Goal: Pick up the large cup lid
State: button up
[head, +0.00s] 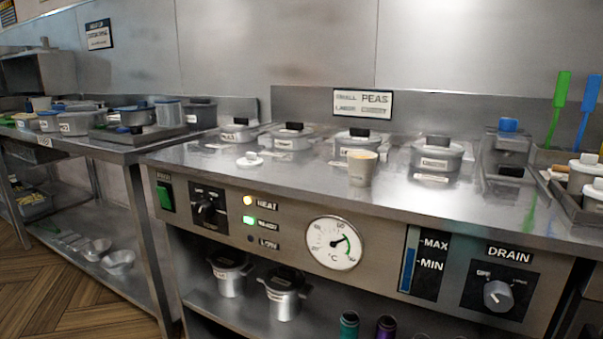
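A white lid with a small raised knob (250,159) lies flat on the steel counter, left of centre in the head view. I cannot read a size on it, so I cannot tell if it is the large cup lid. A pale cup (361,172) stands upright and uncovered to its right, with yellow-orange contents at the top. The lid and cup are apart. My gripper is not in view.
Several lidded pots (437,157) sit in the counter (300,177) behind the cup. The front panel has a dial (333,243) and a drain knob (498,294). Green (558,108) and blue (587,110) utensils stand at right. Counter around the lid is clear.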

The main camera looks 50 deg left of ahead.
aim_at(251, 161)
jog(key=u, duration=1.6)
